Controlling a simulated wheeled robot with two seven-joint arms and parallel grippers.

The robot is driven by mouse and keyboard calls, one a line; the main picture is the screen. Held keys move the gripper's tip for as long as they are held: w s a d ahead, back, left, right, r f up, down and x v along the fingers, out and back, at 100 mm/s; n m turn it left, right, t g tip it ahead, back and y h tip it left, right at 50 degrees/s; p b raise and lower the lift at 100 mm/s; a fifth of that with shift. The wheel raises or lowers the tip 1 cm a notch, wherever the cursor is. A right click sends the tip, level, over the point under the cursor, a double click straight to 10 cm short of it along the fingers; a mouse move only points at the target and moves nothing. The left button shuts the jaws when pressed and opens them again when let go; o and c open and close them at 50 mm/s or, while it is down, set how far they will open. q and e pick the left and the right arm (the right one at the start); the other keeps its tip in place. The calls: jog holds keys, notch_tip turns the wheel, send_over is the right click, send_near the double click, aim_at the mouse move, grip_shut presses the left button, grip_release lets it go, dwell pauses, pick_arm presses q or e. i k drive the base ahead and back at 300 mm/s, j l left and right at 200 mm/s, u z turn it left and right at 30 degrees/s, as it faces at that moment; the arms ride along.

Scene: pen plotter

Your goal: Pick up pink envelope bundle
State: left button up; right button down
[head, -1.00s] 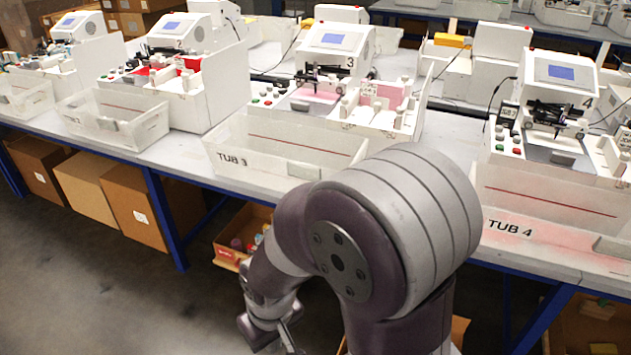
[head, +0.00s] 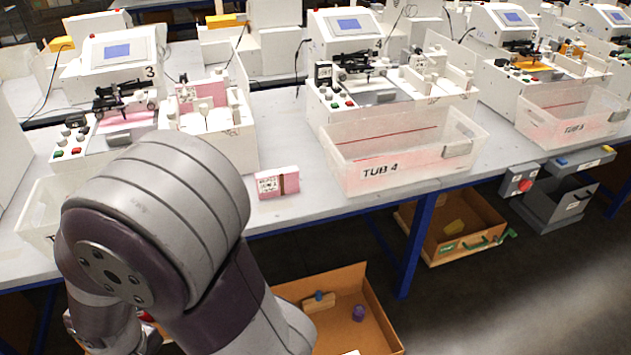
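The pink envelope bundle (head: 267,187) lies on the front part of the grey table, between the number 3 machine and tub 4. It is a small pink block with a brown band near its right end and a white printed label on its front. It is apart from the machines and tubs. A bent arm of mine fills the lower left, with its large elbow just left of the bundle. No gripper fingers can be made out; that arm's wrist runs down to the bottom edge. No other arm shows.
The number 3 machine (head: 112,62) stands behind my elbow, with pink sheets (head: 207,95) in its holder. Tub 4 (head: 400,150) stands right of the bundle. An open cardboard box (head: 345,300) is below the table edge. The tabletop around the bundle is clear.

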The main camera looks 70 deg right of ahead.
aim_at(271, 183)
jog(key=i+z, duration=0.1)
jog(key=z, duration=0.35)
jog(key=i+z, duration=0.1)
jog(key=z, duration=0.35)
jog(key=i+z, duration=0.1)
jog(key=z, duration=0.35)
jog(key=i+j+z, duration=0.1)
jog(key=z, duration=0.35)
jog(key=i+j+z, duration=0.1)
jog(key=z, duration=0.35)
jog(key=j+z, duration=0.15)
jog(key=z, duration=0.3)
jog(key=i+j+z, duration=0.15)
jog(key=z, duration=0.25)
jog(key=i+j+z, duration=0.1)
jog(key=z, duration=0.25)
jog(key=i+j+z, duration=0.1)
jog(key=j+z, duration=0.5)
jog(key=z, duration=0.15)
